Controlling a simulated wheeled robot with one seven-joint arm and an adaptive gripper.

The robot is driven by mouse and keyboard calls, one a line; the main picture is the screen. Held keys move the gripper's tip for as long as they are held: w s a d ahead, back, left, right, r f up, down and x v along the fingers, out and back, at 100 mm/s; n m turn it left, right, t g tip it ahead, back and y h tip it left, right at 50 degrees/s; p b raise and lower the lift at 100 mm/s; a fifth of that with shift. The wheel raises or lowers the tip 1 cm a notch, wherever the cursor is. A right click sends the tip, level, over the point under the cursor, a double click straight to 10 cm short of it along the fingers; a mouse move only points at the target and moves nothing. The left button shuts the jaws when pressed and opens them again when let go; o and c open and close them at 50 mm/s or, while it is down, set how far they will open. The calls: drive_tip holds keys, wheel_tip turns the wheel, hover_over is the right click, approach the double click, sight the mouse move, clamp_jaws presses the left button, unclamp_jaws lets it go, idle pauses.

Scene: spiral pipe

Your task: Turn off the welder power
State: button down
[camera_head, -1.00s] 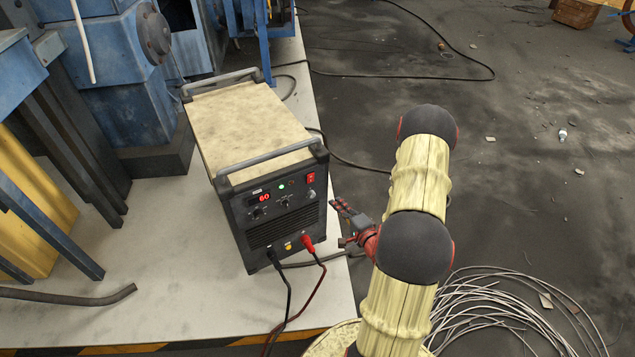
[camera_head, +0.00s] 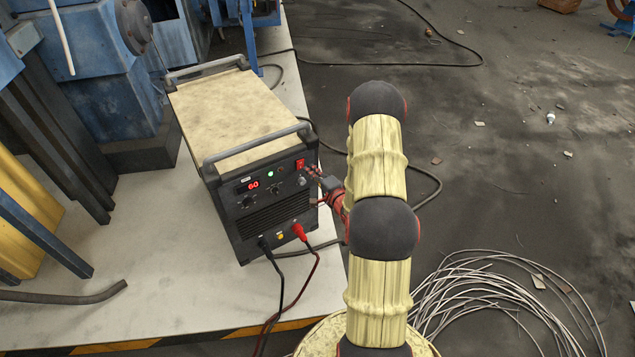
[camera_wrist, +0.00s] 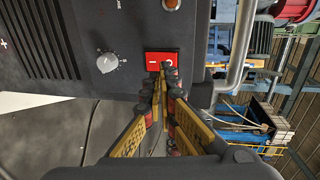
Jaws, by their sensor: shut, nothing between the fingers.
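The welder (camera_head: 250,165) is a dark box with a worn tan top on the pale platform. Its display (camera_head: 253,185) shows a red 60, and a green light is lit beside it. The red power switch (camera_head: 300,164) is at the front panel's upper right. In the wrist view the switch (camera_wrist: 154,59) is a red rocker with white marks. My gripper (camera_wrist: 166,72) is shut and empty, its fingertips at the switch's lower edge, overlapping its right half. I cannot tell whether they touch it. In the head view my gripper (camera_head: 312,174) is just below and right of the switch.
A grey tube handle (camera_head: 258,142) runs along the welder's top front edge; it is close right of my fingers in the wrist view (camera_wrist: 241,45). Black and red cables (camera_head: 300,232) plug in low on the front. Coiled wire (camera_head: 490,295) lies on the floor at right.

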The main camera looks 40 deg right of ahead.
sight(300, 165)
drive_tip(key=shift+x, duration=0.85)
drive_tip(key=shift+r, duration=0.25)
drive_tip(key=shift+w+r+p, duration=0.45)
drive_tip(key=shift+w, duration=0.05)
drive_tip(key=shift+d+f, duration=0.1)
drive_tip(key=shift+f, duration=0.15)
